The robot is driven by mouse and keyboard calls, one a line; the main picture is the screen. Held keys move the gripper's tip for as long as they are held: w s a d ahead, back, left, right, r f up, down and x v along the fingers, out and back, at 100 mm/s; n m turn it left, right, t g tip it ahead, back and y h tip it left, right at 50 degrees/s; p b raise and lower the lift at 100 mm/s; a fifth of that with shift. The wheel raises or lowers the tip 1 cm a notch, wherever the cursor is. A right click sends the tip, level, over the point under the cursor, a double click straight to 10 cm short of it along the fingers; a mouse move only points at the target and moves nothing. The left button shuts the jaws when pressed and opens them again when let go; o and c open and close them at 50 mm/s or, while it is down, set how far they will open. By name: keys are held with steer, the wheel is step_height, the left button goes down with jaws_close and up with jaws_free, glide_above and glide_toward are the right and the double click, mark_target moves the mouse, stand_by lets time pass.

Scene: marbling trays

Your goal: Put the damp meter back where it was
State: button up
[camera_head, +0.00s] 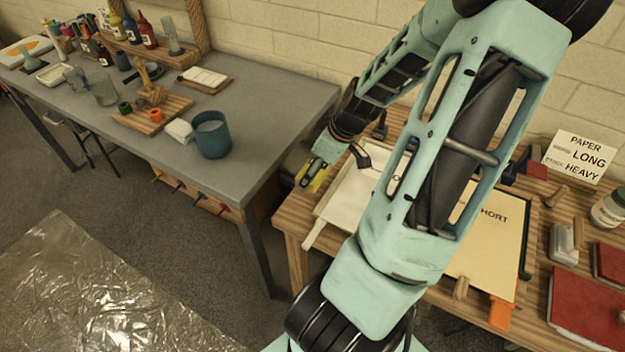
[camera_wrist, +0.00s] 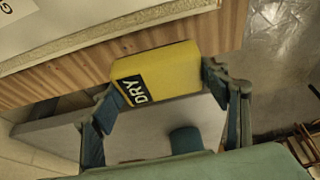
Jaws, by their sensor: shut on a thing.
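The damp meter is a yellow block with a dark panel marked DRY; it fills the middle of the wrist view (camera_wrist: 172,68). My gripper (camera_wrist: 165,84) is shut on it, one finger at each side. In the head view my gripper (camera_head: 316,174) is at the left edge of the wooden table (camera_head: 292,222), and only a little yellow of the meter shows there. The wrist view shows the wooden edge (camera_wrist: 75,82) right beside the meter. I cannot tell whether the meter touches the wood.
Pale sheets lie beside my gripper, with a board marked SHORT (camera_head: 490,240) further right. A paper sign (camera_head: 578,156), red books (camera_head: 585,305) and a white jar (camera_head: 608,210) stand right. The grey table (camera_head: 265,100) at left holds a blue cup (camera_head: 212,135).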

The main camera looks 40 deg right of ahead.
steer(key=shift+w+d+f, duration=0.15)
steer(key=shift+w+f, duration=0.3)
steer(key=shift+f, duration=1.6)
steer(key=shift+f, duration=0.1)
steer(key=o, duration=1)
steer(key=shift+b, duration=0.3)
steer(key=p+v, duration=0.2)
steer(key=v, duration=1)
